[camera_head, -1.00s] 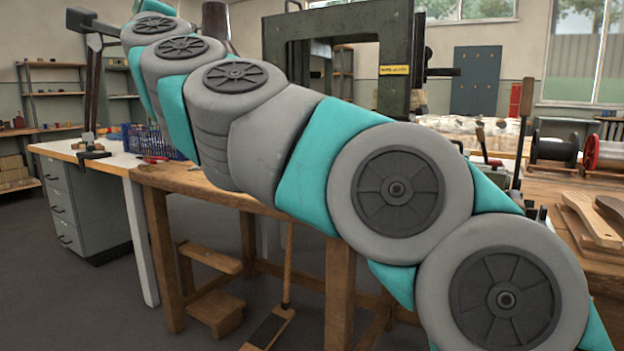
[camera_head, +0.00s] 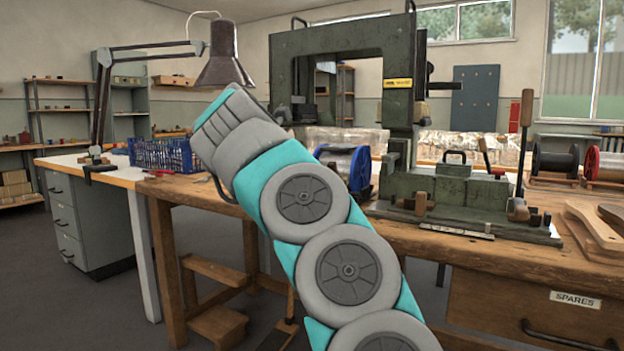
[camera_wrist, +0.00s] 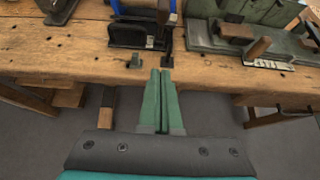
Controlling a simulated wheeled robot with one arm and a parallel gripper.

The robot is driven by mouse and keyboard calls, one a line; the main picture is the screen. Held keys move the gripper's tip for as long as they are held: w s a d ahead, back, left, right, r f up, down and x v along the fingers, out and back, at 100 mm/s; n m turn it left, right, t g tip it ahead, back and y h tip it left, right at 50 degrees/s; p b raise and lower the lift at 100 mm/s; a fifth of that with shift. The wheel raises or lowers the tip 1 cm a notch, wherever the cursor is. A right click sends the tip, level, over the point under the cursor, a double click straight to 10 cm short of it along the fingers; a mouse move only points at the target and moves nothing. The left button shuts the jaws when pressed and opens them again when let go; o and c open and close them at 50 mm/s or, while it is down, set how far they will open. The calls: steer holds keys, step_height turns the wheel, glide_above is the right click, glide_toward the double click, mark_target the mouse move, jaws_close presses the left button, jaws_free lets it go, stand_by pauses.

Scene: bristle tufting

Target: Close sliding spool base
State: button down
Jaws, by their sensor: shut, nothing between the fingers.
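The spool base (camera_wrist: 138,37) is black, with a small pale label, and sits near the front edge of the wooden bench. A blue spool (camera_head: 361,172) stands on the bench in the head view, partly hidden behind my arm; a bit of blue (camera_wrist: 172,18) shows above the base in the wrist view. My gripper (camera_wrist: 160,71) has two green fingers pressed together with nothing between them. In the wrist view its tips appear just below a dark upright post (camera_wrist: 166,52) at the base's right end. I cannot tell whether they touch. My gripper is hidden in the head view.
A green machine (camera_head: 440,190) with a tall frame stands on the wooden bench (camera_wrist: 60,60), to the right of the base. A blue basket (camera_head: 165,155) is at the left. Black (camera_head: 555,160) and red (camera_head: 592,163) spools stand at the right.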

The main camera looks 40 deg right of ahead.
steer(key=x, duration=0.3)
steer(key=r+p+x, duration=0.1)
steer(key=x, duration=0.5)
steer(key=shift+w+d+r, duration=0.15)
steer(key=shift+w+d, duration=0.05)
steer(key=shift+d, duration=0.2)
steer(key=shift+w+d+r+p, duration=0.2)
steer(key=shift+d+r+p, duration=0.05)
steer(key=shift+d+p, duration=0.25)
steer(key=shift+w+d+r+p, duration=0.2)
steer(key=shift+d+p, duration=0.25)
steer(key=shift+p, duration=0.05)
steer(key=shift+d, duration=0.1)
